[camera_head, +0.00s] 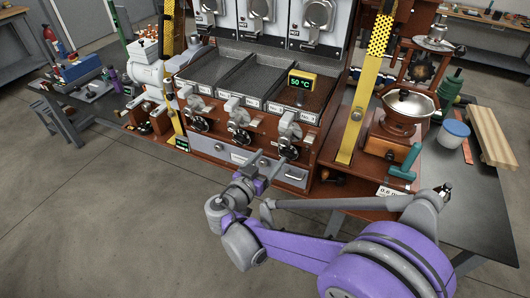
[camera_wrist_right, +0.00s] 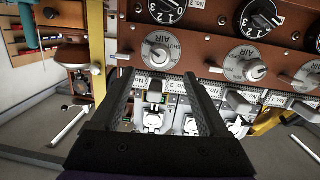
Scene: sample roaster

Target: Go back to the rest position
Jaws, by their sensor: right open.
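My right gripper (camera_head: 268,163) is in front of the sample roaster's wooden front panel (camera_head: 262,134) in the head view, close to the silver drawer (camera_head: 240,158). Its purple and grey arm comes in from the lower right. In the right wrist view the two dark fingers of the gripper (camera_wrist_right: 162,82) stand apart with nothing held between them. Beyond them are silver fittings and, above, a wooden panel with AIR dials (camera_wrist_right: 160,50). Whether the fingertips touch the roaster cannot be told. My left gripper does not show.
A grinder with a metal bowl (camera_head: 408,103) and a blue-lidded container (camera_head: 453,133) stand right of the roaster on the dark table (camera_head: 462,190). A yellow post (camera_head: 362,103) rises beside the roaster. The floor (camera_head: 90,220) at the lower left is clear.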

